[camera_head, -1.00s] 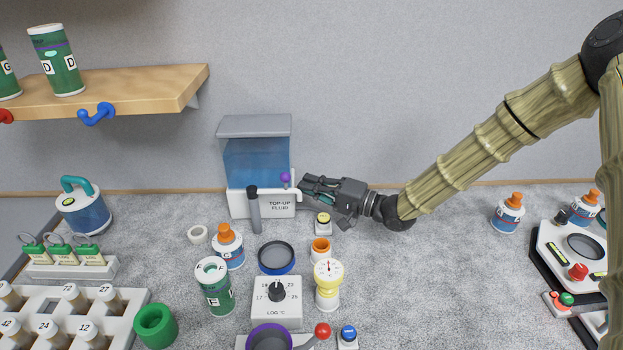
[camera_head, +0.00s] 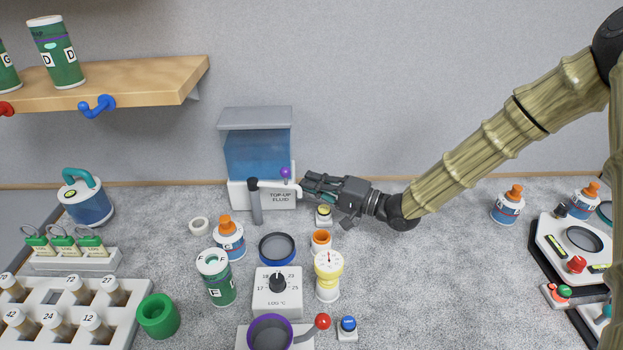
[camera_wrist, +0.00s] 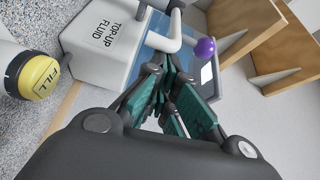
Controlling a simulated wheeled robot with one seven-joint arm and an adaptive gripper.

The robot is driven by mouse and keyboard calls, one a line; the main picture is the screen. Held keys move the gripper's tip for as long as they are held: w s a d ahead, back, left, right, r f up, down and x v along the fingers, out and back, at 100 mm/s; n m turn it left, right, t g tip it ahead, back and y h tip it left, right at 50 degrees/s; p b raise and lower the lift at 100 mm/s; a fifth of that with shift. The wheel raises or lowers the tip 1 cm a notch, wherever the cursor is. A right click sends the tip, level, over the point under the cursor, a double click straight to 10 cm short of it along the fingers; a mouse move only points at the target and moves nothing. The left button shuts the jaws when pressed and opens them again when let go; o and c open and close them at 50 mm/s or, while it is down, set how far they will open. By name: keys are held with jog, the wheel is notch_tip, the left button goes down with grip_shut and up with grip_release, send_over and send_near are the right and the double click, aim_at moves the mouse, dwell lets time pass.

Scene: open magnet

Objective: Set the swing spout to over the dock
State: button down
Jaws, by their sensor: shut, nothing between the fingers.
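The top-up fluid dispenser (camera_head: 264,198) is a white base with a blue tank. Its swing spout (camera_head: 276,187) is a white pipe in front of the tank, with a purple knob (camera_head: 285,172). In the wrist view, the spout (camera_wrist: 160,42) and purple knob (camera_wrist: 205,47) lie just beyond my fingertips. My gripper (camera_head: 302,184) is shut and empty, at the right side of the dispenser close to the spout; I cannot tell whether it touches. My fingers also show in the wrist view (camera_wrist: 165,75). I cannot tell which thing is the dock.
A dark post (camera_head: 255,204) stands before the dispenser. A yellow FILL button (camera_head: 324,212) sits below my gripper. A blue-rimmed dish (camera_head: 277,248), an orange-capped bottle (camera_head: 229,240) and a temperature dial (camera_head: 278,286) stand in front. The counter to the right is mostly clear.

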jog(key=s, duration=0.3)
jog(key=shift+s+a, duration=0.15)
jog(key=shift+s, duration=0.05)
jog(key=shift+s+a, duration=0.2)
jog(key=shift+s, duration=0.35)
jog(key=shift+s+a, duration=0.2)
jog(key=shift+s, duration=0.35)
jog(key=shift+d, duration=0.1)
send_near(300, 188)
jog(key=s+d, duration=0.4)
jog(key=shift+s+f, duration=0.1)
jog(key=shift+s, duration=0.15)
jog(key=shift+a, duration=0.15)
